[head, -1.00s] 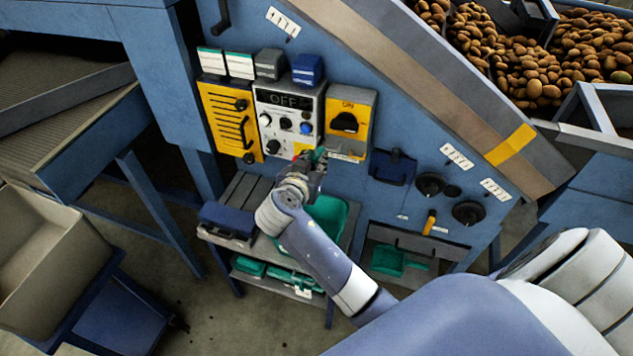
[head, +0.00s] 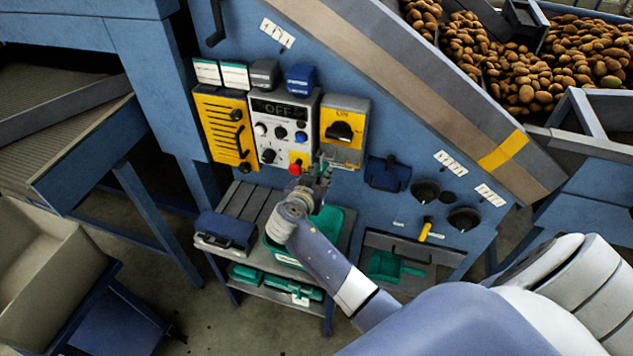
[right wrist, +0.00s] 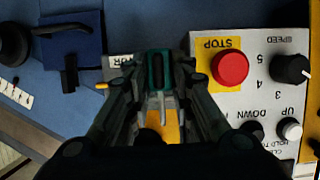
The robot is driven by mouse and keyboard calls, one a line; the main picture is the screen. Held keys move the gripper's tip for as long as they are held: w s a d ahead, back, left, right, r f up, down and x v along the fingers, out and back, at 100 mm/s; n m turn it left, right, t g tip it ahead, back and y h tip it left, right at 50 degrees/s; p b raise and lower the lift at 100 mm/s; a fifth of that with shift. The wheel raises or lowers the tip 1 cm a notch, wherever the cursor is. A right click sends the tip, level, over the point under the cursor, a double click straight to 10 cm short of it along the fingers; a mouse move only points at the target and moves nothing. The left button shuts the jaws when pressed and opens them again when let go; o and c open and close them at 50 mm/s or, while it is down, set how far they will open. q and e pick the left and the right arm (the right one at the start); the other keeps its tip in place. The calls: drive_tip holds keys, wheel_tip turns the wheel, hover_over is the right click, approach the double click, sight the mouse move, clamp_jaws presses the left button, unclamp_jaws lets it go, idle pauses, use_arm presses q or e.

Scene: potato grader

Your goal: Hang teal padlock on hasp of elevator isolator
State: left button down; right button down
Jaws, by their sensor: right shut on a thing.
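The elevator isolator (head: 340,108) is a yellow box with a black knob (head: 339,131) and the word ON, on the blue machine wall. My right gripper (head: 322,172) is just below its lower left part, beside the red stop button (head: 298,166). In the right wrist view the gripper (right wrist: 160,82) is shut on the teal padlock (right wrist: 156,60), with a pale shackle between the fingers. Yellow isolator surface (right wrist: 165,122) shows behind it. The hasp cannot be made out clearly; the fingers hide that area. My left gripper is not in view.
A control panel (head: 270,107) reading OFF sits left of the isolator, with a yellow panel (head: 222,125) beyond. A blue case (head: 388,174) hangs at right.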

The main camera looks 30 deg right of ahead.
drive_tip(key=shift+w+d, duration=0.75)
drive_tip(key=shift+d, duration=0.1)
drive_tip(key=shift+f+b, duration=0.4)
drive_tip(key=shift+b, duration=0.1)
drive_tip(key=shift+a+f+b, duration=0.1)
drive_tip(key=shift+f+b, duration=0.1)
drive_tip(key=shift+b, duration=0.1)
drive_tip(key=c, duration=1.3)
unclamp_jaws()
drive_tip(key=shift+s, duration=0.1)
drive_tip(key=shift+c, duration=0.2)
